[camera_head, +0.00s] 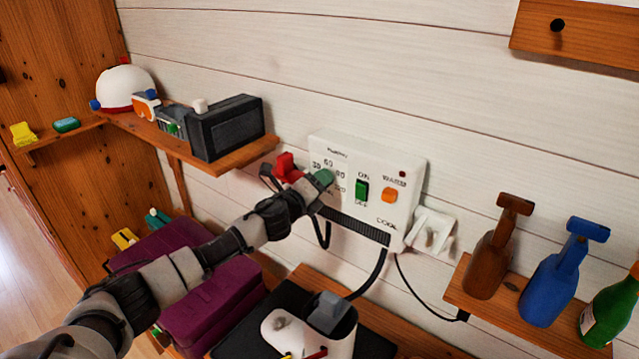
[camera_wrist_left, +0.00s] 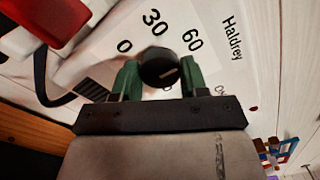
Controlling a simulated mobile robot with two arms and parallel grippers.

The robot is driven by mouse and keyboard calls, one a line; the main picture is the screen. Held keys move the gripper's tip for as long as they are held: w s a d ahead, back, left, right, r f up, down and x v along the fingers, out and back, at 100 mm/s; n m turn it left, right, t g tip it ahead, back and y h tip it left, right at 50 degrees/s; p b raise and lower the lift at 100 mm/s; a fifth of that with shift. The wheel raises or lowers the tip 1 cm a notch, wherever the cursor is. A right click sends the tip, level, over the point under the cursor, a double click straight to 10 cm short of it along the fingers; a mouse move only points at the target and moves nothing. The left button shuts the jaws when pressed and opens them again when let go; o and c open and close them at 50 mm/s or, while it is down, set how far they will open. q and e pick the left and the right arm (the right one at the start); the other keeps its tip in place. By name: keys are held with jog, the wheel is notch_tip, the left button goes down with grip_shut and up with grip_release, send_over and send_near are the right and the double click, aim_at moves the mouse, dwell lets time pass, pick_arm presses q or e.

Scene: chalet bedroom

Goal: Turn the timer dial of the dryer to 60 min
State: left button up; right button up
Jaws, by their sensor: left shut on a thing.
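The dryer (camera_head: 405,165) is a white wall panel with a green switch (camera_head: 362,190), an orange button (camera_head: 390,195) and a small dark red lamp. Its dark round timer dial (camera_wrist_left: 159,68) shows in the left wrist view, with the printed 0, 30 and 60 around its upper side. A short pale mark lies on the dial's lower right face; I cannot tell exactly which number it points to. My left gripper (camera_head: 321,180) is shut on the dial, one green fingertip on each side. In the head view the gripper hides the dial. My right gripper is not in view.
A red part (camera_head: 287,166) is close left of my left gripper. A black box (camera_head: 226,127) stands on the left shelf. Brown (camera_head: 488,262), blue (camera_head: 553,283) and green (camera_head: 612,312) bottle-like things stand on the right shelf. A purple case (camera_head: 205,300) lies below my arm.

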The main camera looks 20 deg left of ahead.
pick_arm(q)
jog(key=shift+f, duration=0.1)
jog(key=o, duration=0.9)
jog(key=s+b, duration=0.1)
jog(key=s, duration=0.2)
jog(key=s+a+b, duration=0.1)
jog(key=s, duration=0.3)
jog(key=s+a+b, duration=0.1)
jog(key=s, duration=0.2)
jog(key=shift+s, duration=0.3)
jog(key=shift+s, duration=0.1)
